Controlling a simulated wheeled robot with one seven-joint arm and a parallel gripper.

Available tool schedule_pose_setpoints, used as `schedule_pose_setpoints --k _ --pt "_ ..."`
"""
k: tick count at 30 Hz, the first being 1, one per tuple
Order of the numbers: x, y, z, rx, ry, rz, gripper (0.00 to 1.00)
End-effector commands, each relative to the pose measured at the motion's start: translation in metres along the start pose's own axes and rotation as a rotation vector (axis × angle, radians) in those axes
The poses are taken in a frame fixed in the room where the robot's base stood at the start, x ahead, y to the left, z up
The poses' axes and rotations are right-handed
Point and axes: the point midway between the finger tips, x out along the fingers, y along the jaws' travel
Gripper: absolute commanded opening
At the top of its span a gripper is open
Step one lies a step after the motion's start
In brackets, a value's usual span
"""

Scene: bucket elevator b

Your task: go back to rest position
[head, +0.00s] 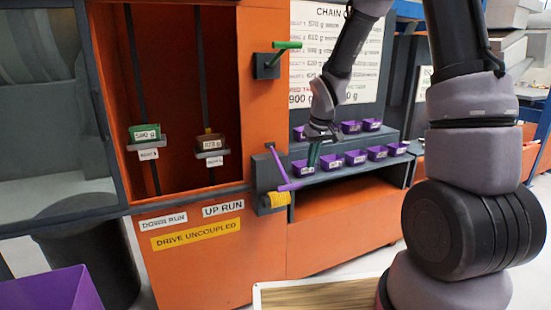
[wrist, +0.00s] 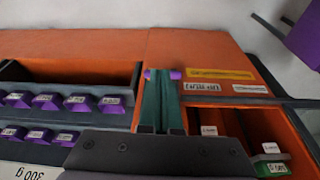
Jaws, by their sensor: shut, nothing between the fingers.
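My gripper (head: 313,157) hangs, pointing down, in front of the purple bins at the left end of the shelf in the head view. In the wrist view its green fingers (wrist: 161,98) are together with nothing held. My dark and grey arm rises on the right and arches over to the gripper. A purple piece (wrist: 163,74) shows at the fingertips in the wrist view; I cannot tell whether it touches them.
The orange elevator housing (head: 215,265) holds a green-topped bucket (head: 145,132) and a brown-topped bucket (head: 211,143). A purple lever (head: 279,165) and green handle (head: 287,45) stick out from it. Purple bins (head: 355,158) line the shelves. A wooden surface (head: 315,294) lies in front.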

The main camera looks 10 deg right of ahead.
Motion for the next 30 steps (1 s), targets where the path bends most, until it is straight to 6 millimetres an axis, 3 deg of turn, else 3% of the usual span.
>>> schedule_pose_setpoints --k 3,9,18,24,30 --pt "-0.056 0.010 0.004 0.082 0.050 0.022 0.00" --pt "-0.145 0.019 0.032 0.243 0.129 0.029 0.00" --pt "-0.248 0.013 0.098 0.472 0.253 -0.031 0.00" --pt "-0.285 0.001 0.139 0.575 0.316 -0.094 0.00" --pt "-0.296 -0.005 0.156 0.615 0.337 -0.125 0.00"
